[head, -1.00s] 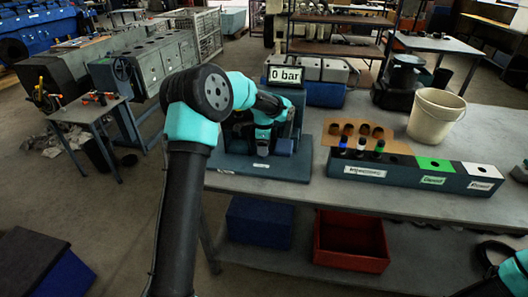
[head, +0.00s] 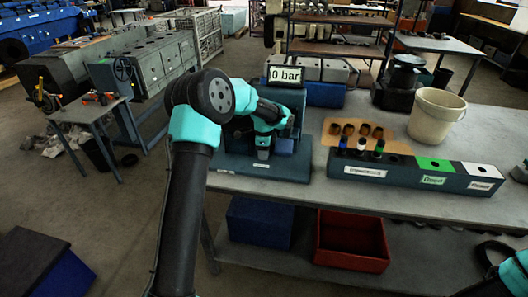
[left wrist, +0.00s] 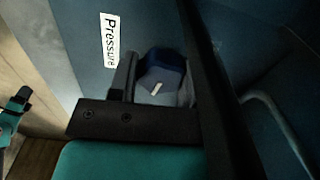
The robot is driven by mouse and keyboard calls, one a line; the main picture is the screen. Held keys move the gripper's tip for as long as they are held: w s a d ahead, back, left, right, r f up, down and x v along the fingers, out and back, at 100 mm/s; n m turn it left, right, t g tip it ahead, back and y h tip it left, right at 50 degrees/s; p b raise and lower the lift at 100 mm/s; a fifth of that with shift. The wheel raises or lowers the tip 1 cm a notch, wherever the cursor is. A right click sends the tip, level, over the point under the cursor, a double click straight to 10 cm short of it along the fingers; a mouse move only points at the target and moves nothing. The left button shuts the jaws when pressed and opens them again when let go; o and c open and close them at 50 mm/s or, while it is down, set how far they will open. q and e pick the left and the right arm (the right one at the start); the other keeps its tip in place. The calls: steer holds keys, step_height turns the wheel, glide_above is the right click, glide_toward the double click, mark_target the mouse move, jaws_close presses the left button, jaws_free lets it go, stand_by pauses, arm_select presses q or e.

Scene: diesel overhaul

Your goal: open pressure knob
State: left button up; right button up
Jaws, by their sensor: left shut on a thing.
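The pressure knob (left wrist: 168,90) shows in the left wrist view as a blue-grey round piece with a short white mark, beside a white label reading "Pressure" (left wrist: 109,40). My left gripper (left wrist: 158,68) has a finger on each side of the knob and is shut on it. In the head view my left gripper (head: 263,152) is at the blue test stand (head: 225,165), and my arm hides the knob there. The display (head: 285,74) on the stand reads 0 bar. Only a teal and black part of my right arm shows at the lower right; its gripper is out of view.
A red bin (head: 350,240) sits on the shelf below.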

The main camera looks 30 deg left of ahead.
arm_select(q)
steer(key=shift+c, duration=0.6)
steer(key=shift+n, duration=0.7)
steer(key=o, duration=0.9)
steer(key=shift+r, duration=0.1)
step_height(320, 180, up, 7)
steer(key=shift+r, duration=0.2)
